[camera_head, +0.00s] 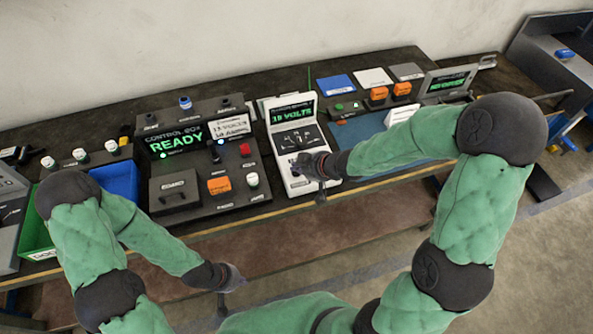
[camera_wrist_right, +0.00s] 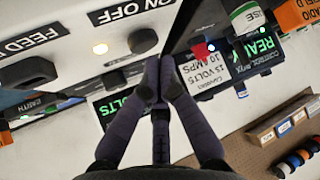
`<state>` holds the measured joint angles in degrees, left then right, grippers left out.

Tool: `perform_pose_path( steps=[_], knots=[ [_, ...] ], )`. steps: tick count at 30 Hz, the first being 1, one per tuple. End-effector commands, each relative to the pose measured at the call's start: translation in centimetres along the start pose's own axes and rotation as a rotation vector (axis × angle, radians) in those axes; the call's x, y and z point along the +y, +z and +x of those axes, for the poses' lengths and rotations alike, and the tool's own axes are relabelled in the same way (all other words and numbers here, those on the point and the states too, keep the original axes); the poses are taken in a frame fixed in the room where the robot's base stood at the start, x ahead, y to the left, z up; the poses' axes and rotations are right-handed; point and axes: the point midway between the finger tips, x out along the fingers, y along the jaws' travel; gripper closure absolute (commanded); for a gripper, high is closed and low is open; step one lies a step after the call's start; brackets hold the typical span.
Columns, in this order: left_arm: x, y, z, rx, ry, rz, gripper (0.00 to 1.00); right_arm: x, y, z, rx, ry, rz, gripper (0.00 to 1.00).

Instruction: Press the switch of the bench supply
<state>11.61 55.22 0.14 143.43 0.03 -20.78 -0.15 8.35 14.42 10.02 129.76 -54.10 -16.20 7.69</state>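The bench supply (camera_head: 292,112) is a white unit with a sloped panel and a green-lit "13 VOLTS" screen, in the middle of the bench. My right gripper (camera_head: 299,165) is at its lower front panel. In the right wrist view the fingers (camera_wrist_right: 160,72) are together and empty, pointing at the panel just below a black round control (camera_wrist_right: 143,40) beside the "ON OFF" label (camera_wrist_right: 130,10). I cannot tell whether they touch it. My left gripper (camera_head: 240,282) hangs in front of the bench, too small to read.
The control box (camera_head: 185,115) showing "READY" stands left of the supply, with a red button (camera_head: 246,150) and an orange block (camera_head: 219,185) near it. A blue bin (camera_head: 121,180) is further left. A blue mat (camera_head: 365,130) lies to the right, partly behind my right arm.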

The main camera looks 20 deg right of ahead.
Motion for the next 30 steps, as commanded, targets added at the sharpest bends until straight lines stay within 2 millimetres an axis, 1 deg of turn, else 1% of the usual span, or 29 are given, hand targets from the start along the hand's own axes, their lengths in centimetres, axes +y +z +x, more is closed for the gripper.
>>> perform_pose_path(
  steps=[13, 21, 30],
  knots=[
    [-0.01, 0.0, 0.04, 0.0, 0.0, 0.0, 1.0, 0.0, 0.04, 0.04, 0.0, 0.0, 0.0, 1.0],
    [-0.18, -0.01, 0.51, 0.0, 0.0, 0.0, 1.0, 0.0, 0.63, 0.59, 0.0, 0.0, 0.0, 1.0],
    [-0.17, -0.01, 0.49, 0.0, 0.0, 0.0, 1.0, 0.0, 0.63, 0.59, 0.0, 0.0, 0.0, 1.0]
  ],
)
